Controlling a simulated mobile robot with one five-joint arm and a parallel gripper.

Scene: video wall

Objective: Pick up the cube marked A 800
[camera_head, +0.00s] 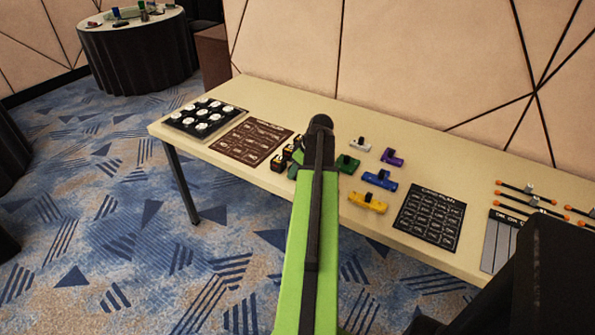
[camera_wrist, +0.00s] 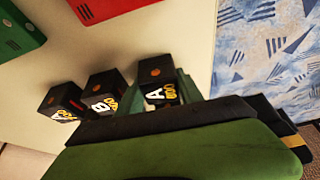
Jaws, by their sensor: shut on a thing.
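The cube marked A 800 (camera_wrist: 154,92) is black with white and yellow print and an orange dot on its top face. In the wrist view it sits between the green jaws of my gripper (camera_wrist: 168,92), which are shut on it. I cannot tell whether it touches the table. A cube marked B (camera_wrist: 101,98) stands just left of it, and a third black cube (camera_wrist: 62,102) is further left, its mark hard to read. In the head view, black cubes (camera_head: 277,163) show left of my arm; the arm hides most of my gripper.
The cream table (camera_head: 440,130) also bears a dark brown chart (camera_head: 252,142), a tray of white discs (camera_head: 203,118), coloured blocks such as a yellow one (camera_head: 368,202) and a blue one (camera_head: 380,179), and a black chart (camera_head: 431,215). The patterned floor lies beyond the front edge.

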